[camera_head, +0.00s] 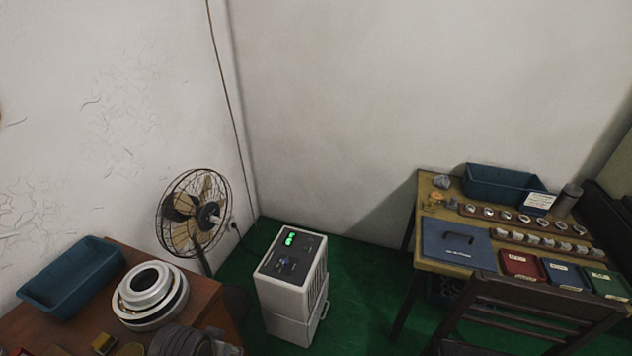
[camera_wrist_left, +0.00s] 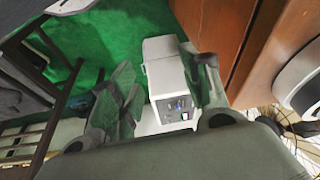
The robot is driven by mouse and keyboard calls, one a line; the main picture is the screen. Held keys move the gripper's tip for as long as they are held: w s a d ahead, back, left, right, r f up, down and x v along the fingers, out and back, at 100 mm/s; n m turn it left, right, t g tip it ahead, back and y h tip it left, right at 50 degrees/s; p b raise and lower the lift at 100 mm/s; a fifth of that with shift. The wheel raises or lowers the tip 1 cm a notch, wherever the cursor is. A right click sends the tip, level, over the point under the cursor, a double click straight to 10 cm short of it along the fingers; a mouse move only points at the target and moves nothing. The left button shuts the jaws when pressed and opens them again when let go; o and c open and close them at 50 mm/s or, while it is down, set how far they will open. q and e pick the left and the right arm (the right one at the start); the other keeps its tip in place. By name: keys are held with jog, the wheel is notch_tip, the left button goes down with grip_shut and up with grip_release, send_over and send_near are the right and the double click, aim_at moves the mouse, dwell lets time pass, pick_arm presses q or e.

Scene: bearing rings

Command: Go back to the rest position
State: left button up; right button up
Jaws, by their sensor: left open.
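My left gripper (camera_wrist_left: 165,70) shows in the left wrist view with its two fingers spread apart and nothing between them. Behind the gap stands the white floor unit (camera_wrist_left: 165,80). In the head view I cannot make out the left gripper. My right gripper is in neither view. A stack of pale metal bearing rings (camera_head: 150,292) lies on the brown table (camera_head: 200,290) at the lower left of the head view. A dark ribbed shape at the bottom edge beside the rings is cut off, and I cannot tell what it is.
A blue bin (camera_head: 72,278) sits left of the rings. A fan (camera_head: 195,215) and the floor unit (camera_head: 290,285) stand between the tables. The right table (camera_head: 440,262) holds a bin, small rings in rows and coloured boxes; a chair (camera_head: 530,315) stands before it. Green floor lies between.

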pick_arm(q)
jog(key=s+a+f+g, duration=0.1)
jog(key=s+f, duration=0.1)
jog(key=f, duration=1.5)
jog(key=s+a+f, duration=0.1)
jog(key=s+f, duration=0.1)
jog(key=f, duration=1.5)
jog(key=s+a+f, duration=0.2)
jog(key=s+f, duration=0.7)
jog(key=s, duration=0.1)
jog(key=s+a+f+g, duration=0.1)
jog(key=s+a+f, duration=0.2)
jog(key=s+f, duration=0.6)
jog(key=shift+s+f, duration=0.15)
jog(key=shift+s, duration=0.6)
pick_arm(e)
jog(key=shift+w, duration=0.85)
pick_arm(q)
jog(key=shift+a, duration=0.1)
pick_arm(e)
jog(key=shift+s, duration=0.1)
